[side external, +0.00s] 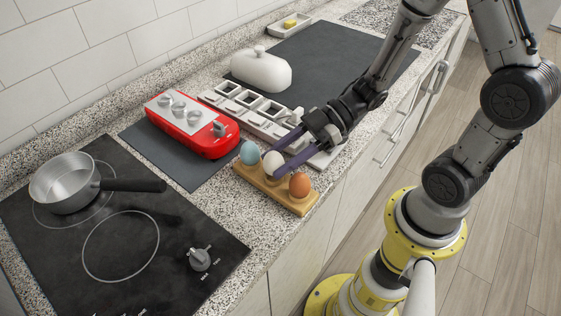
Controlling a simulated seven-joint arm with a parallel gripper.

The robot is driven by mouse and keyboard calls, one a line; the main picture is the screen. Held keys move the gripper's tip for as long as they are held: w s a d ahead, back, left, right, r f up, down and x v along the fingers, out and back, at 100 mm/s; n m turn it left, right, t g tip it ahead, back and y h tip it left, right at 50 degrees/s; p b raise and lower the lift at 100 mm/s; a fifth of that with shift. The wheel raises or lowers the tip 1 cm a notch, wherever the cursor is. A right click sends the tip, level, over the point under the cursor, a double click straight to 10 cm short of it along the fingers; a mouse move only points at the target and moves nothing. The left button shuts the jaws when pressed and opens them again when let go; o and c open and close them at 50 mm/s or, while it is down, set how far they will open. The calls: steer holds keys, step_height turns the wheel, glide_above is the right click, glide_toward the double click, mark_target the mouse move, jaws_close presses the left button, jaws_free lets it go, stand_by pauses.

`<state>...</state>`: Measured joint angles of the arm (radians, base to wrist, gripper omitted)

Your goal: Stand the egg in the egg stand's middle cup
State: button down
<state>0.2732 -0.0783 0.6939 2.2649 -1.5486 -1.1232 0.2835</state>
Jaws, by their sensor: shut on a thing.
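The egg stand (272,190) is a light wooden block near the counter's front edge. A blue egg (249,152) stands in its left cup and a brown-orange egg (300,184) in its right cup. A white egg (272,162) is upright at the middle cup, between those two. My gripper (277,160) comes in from the upper right, and its purple fingers are shut on the white egg. The fingers and the neighbouring eggs partly hide the white egg's lower part and the middle cup. I cannot tell whether the egg rests in the cup or hangs just above it.
A red box with silver knobs (190,125) lies on a dark mat behind the stand. A pale rack with square openings (250,105) stands beside it. A white lidded dish (261,69) is farther back. A cooktop (110,240) with a saucepan (66,182) is at left.

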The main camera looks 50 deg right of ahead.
steer(key=shift+f, duration=0.7)
steer(key=shift+f, duration=0.15)
steer(key=c, duration=0.6)
jaws_free()
